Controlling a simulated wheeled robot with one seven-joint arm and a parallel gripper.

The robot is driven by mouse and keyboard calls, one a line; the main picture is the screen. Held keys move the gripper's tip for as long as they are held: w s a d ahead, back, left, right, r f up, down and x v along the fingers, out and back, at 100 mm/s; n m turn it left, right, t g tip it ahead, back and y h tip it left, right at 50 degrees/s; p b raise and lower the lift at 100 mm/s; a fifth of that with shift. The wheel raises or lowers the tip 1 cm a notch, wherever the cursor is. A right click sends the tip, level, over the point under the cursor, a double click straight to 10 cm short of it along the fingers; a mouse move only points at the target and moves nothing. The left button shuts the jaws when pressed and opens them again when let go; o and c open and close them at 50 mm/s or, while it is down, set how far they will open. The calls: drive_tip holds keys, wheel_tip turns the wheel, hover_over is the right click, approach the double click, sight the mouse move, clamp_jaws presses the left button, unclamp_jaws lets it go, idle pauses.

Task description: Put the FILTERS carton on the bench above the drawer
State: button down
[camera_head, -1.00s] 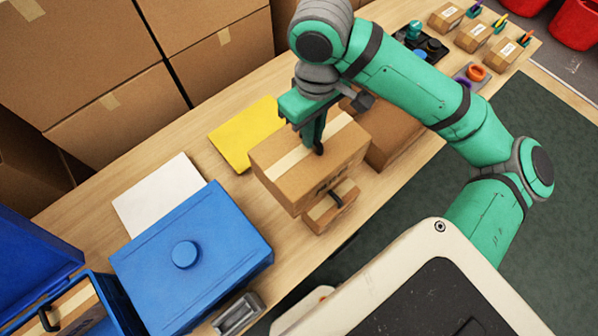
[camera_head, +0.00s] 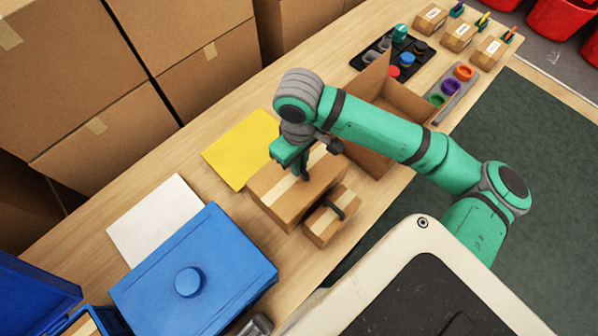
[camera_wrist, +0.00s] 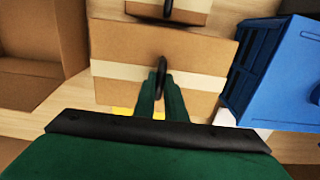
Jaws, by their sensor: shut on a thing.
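My gripper (camera_head: 304,172) is shut on the black handle on top of a large brown carton (camera_head: 270,197) with a pale tape strip. In the wrist view, my fingers (camera_wrist: 160,80) close around that handle, with the carton (camera_wrist: 205,50) below them. The carton is upright, at or just above the wooden bench (camera_head: 75,240); I cannot tell if it touches. No lettering on it is readable now, so I cannot confirm that it is the FILTERS carton. A smaller carton (camera_head: 322,226) with a black handle is close beside it, at the bench's front edge. I cannot clearly make out the drawer.
A yellow sheet (camera_head: 235,150) lies behind the held carton, and a white sheet (camera_head: 150,220) is farther left. A blue box (camera_head: 225,255) with a round knob stands at front left. An open cardboard box (camera_head: 372,160) stands to the right. Large cartons (camera_head: 110,130) stand behind the bench.

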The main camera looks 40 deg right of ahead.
drive_tip(key=shift+f, duration=2.95)
drive_tip(key=c, duration=1.8)
unclamp_jaws()
wheel_tip(320, 180, up, 12)
drive_tip(key=shift+r, duration=0.15)
drive_tip(key=shift+s, duration=0.1)
